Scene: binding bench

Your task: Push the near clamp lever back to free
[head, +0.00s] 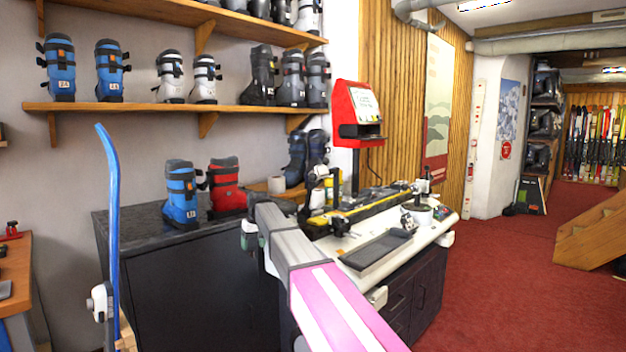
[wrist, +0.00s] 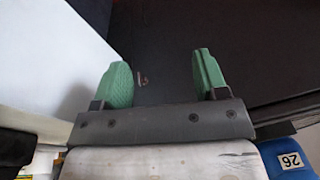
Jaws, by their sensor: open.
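A long ski with black and yellow (head: 362,207) lies along the white-topped workbench (head: 440,232). A dark upright clamp (head: 318,182) stands at its near end, and another dark upright (head: 425,184) stands at its far end. I cannot make out the near clamp's lever or its position clearly. My gripper (head: 249,238) is at the bench's near left end, partly hidden by my arm. In the wrist view my gripper (wrist: 163,78) has its green fingers spread apart with nothing between them. No clamp shows there.
A dark cabinet (head: 185,275) with boots, including a blue boot (head: 181,195) and red boot (head: 226,186), stands left of the bench. A red-cased machine (head: 357,112) rises behind the bench. A dark tray (head: 376,250) lies at the bench's front. Red carpet (head: 505,275) is open at right.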

